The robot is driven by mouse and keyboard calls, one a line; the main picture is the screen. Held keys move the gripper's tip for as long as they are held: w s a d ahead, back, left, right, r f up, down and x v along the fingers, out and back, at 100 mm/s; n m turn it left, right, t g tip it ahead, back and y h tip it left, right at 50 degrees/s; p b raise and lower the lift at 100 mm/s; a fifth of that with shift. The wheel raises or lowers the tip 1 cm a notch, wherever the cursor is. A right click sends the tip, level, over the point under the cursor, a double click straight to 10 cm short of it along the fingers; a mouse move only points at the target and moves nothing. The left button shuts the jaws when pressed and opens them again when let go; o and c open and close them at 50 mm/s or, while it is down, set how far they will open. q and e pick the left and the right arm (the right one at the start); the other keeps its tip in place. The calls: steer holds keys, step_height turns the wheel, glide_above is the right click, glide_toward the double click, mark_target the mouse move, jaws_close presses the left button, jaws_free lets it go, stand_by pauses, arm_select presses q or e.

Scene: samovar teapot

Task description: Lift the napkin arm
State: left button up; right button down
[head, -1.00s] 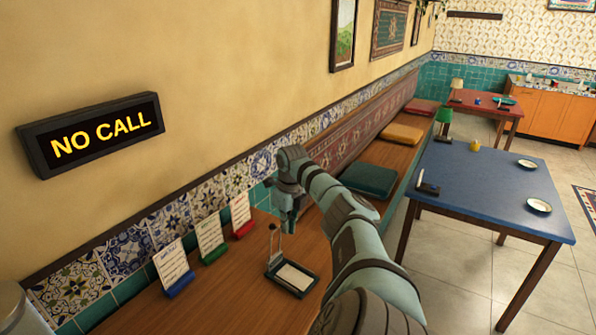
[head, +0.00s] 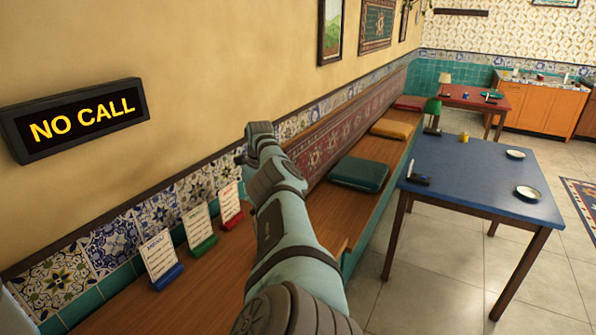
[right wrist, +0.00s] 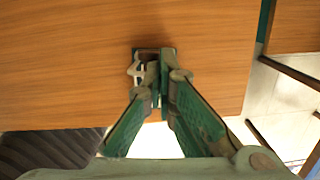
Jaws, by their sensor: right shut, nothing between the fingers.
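My right gripper (right wrist: 157,92) is shut, with its green fingers closed together at the tips, over the wooden counter in the right wrist view. A small dark holder (right wrist: 144,52) with a pale metal part shows just beyond the fingertips; it looks like the napkin holder. Most of it is hidden behind the fingers, and I cannot tell whether they touch it or its arm. In the head view my right arm hides the holder and the gripper. My left gripper is not in view.
Several menu cards stand along the tiled wall, including one in a blue base (head: 162,262), one in green (head: 200,232) and one in red (head: 230,205). A dark cushion (head: 358,174) lies on the bench beyond. A blue table (head: 480,175) stands to the right across a floor gap.

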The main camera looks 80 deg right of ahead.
steer(key=shift+a, duration=0.15)
step_height(320, 180, up, 12)
steer(key=s, duration=0.1)
steer(key=shift+a, duration=0.35)
steer(key=shift+s, duration=0.1)
stand_by(0.8)
